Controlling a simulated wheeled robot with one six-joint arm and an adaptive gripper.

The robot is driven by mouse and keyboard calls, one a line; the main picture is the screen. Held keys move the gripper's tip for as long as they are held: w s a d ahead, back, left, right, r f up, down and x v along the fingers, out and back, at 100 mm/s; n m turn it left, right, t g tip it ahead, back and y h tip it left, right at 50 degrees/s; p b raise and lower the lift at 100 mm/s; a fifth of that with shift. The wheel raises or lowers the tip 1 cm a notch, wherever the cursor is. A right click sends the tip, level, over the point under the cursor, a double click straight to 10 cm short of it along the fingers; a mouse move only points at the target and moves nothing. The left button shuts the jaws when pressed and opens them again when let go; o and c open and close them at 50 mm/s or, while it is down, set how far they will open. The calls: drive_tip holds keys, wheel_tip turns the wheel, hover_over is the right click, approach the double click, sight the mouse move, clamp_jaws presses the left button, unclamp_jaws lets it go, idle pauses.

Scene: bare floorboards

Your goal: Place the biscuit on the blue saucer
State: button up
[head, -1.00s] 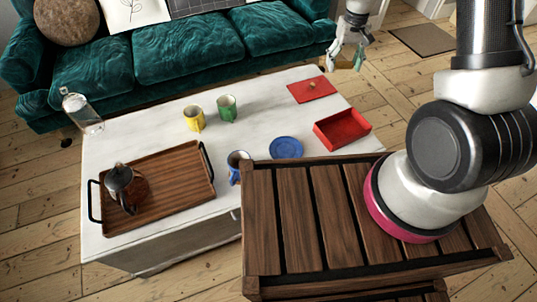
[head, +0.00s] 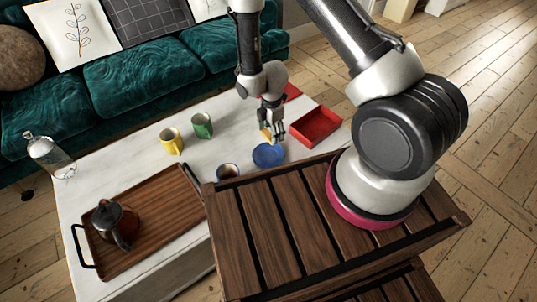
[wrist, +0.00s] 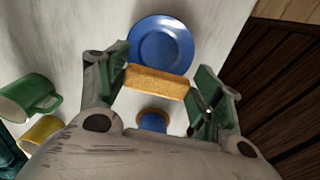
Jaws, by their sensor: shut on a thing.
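The tan biscuit (wrist: 158,82) is held crosswise between the green fingertips of my gripper (wrist: 160,88) in the wrist view. In the head view my gripper (head: 272,130) hangs over the white table, and the biscuit (head: 265,134) shows partly at its fingers. The blue saucer (head: 268,156) lies on the table just in front of and below the gripper. In the wrist view the saucer (wrist: 162,38) is beyond the biscuit, whose edge comes close to or overlaps its near rim. The saucer's visible surface is empty. The height of the biscuit above the table cannot be told.
Yellow (head: 171,141) and green (head: 202,126) mugs stand further back. A wooden tray (head: 150,215) holds a teapot (head: 113,222).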

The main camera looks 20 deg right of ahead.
hover_over(271, 155)
drive_tip(key=shift+n, duration=0.3)
wheel_tip(271, 155, down, 6)
drive_tip(key=shift+r, duration=0.1)
drive_tip(key=shift+f, duration=2.3)
drive_tip(key=shift+f, duration=0.25)
drive_tip(key=o, duration=0.8)
drive_tip(key=shift+f, duration=0.1)
